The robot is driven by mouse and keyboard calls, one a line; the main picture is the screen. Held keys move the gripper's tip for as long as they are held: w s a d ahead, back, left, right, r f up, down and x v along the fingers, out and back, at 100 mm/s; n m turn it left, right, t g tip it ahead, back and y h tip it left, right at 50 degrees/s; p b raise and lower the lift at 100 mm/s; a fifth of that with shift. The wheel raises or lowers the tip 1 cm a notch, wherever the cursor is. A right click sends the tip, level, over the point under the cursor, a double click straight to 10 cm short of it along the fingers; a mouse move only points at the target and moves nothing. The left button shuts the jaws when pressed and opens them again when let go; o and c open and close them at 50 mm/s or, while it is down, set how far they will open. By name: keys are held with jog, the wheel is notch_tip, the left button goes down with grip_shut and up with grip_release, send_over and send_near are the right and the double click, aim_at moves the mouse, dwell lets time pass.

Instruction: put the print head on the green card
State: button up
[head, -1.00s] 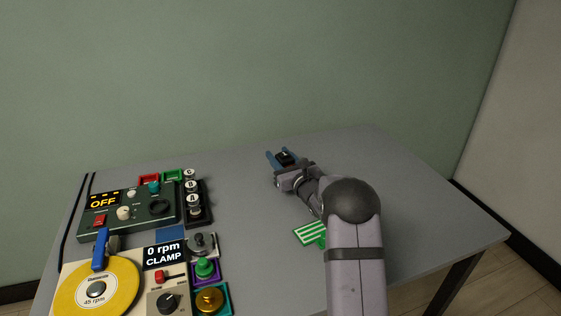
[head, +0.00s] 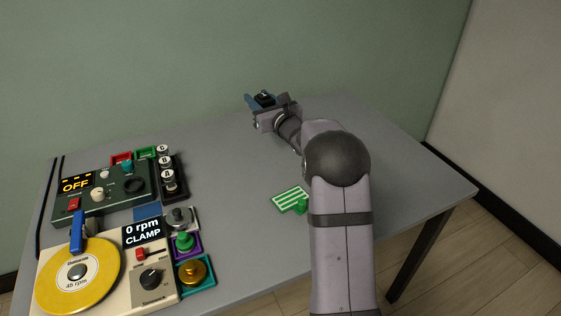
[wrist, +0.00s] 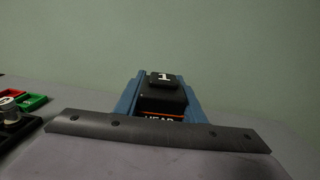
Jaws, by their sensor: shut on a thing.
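The print head (wrist: 163,97) is a black block with a white 1 on top and a partly hidden "HEAD" label. My gripper (head: 262,99) is shut on it, with a blue finger on each side in the wrist view. In the head view the print head (head: 265,97) is small and dark between the blue fingers, raised at the back of the table. The green card (head: 290,199) is striped with white and lies on the table left of my arm, well nearer than the gripper. A green knob-like piece (head: 301,206) is at its right edge, partly beside my arm.
A dark control box (head: 115,195) reading OFF, a yellow turntable (head: 77,277) and several small trays with knobs and lettered pieces fill the table's left. Small red (head: 121,158) and green (head: 145,152) trays are behind. The grey table (head: 235,180) is clear in the middle.

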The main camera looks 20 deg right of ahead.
jog(key=s+d+r+m+h+p, duration=0.1)
jog(key=s+d+h, duration=0.1)
jog(key=s+d, duration=0.45)
jog(key=s+d+r+m+h+p, duration=0.1)
jog(key=s+d+r+h, duration=0.15)
jog(key=d, duration=0.75)
jog(key=s+a+f+n+g+y, duration=0.1)
jog(key=s+a+n+g+y, duration=0.2)
jog(key=s+a+n+y, duration=0.45)
jog(key=s+a+f+n+g+y, duration=0.25)
jog(key=s+a+y, duration=0.4)
jog(key=a, duration=0.75)
jog(key=shift+y, duration=0.85)
jog(key=shift+w+f, duration=0.25)
jog(key=shift+f, duration=1.3)
jog(key=shift+w+f, duration=0.25)
jog(key=shift+f, duration=1.35)
jog(key=shift+w+f, duration=0.25)
jog(key=shift+f, duration=1.3)
jog(key=shift+f, duration=0.1)
